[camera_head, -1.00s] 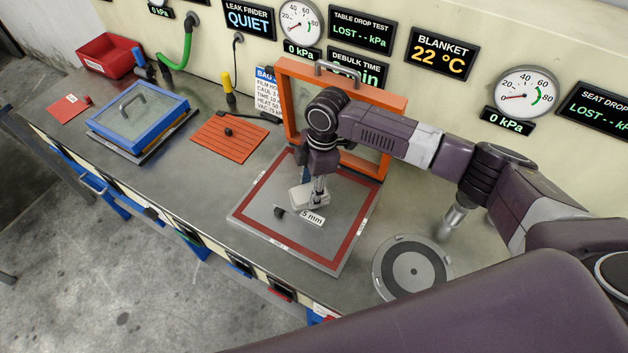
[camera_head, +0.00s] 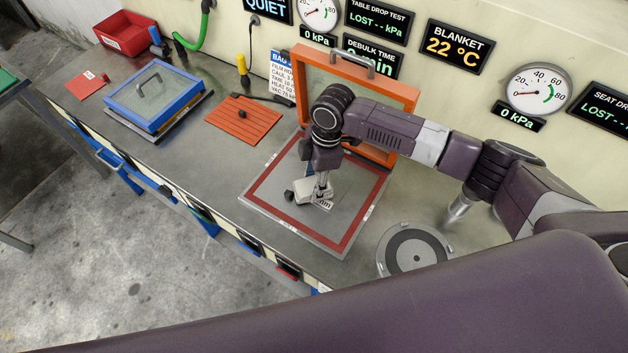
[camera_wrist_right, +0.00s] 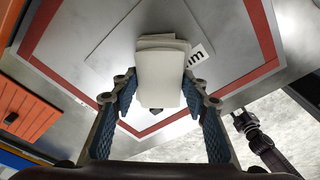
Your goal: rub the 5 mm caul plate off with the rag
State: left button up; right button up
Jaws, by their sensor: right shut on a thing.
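The 5 mm caul plate (camera_head: 324,205) lies flat inside the red border of the press table (camera_head: 262,207). It is thin and grey, with a white label and a dark knob (camera_head: 289,195). My right gripper (camera_head: 317,190) points down over the plate, shut on a folded off-white rag (camera_wrist_right: 160,78). The rag covers part of the label, leaving "mm" readable. It is at the plate's surface, but I cannot tell how firmly it touches. In the right wrist view, the blue finger pads of my right gripper (camera_wrist_right: 160,105) flank the rag. My left gripper is not in view.
An orange-framed lid (camera_head: 410,100) stands open behind the press table. A round grey disc fixture (camera_head: 415,252) is at its right. An orange ribbed mat (camera_head: 240,122), a blue-framed box (camera_head: 157,97) and a red bin (camera_head: 123,33) are to the left. The bench between them is mostly clear.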

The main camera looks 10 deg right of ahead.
notch_tip(320, 180, up, 5)
jog(key=p, duration=0.4)
jog(key=shift+r, duration=0.8)
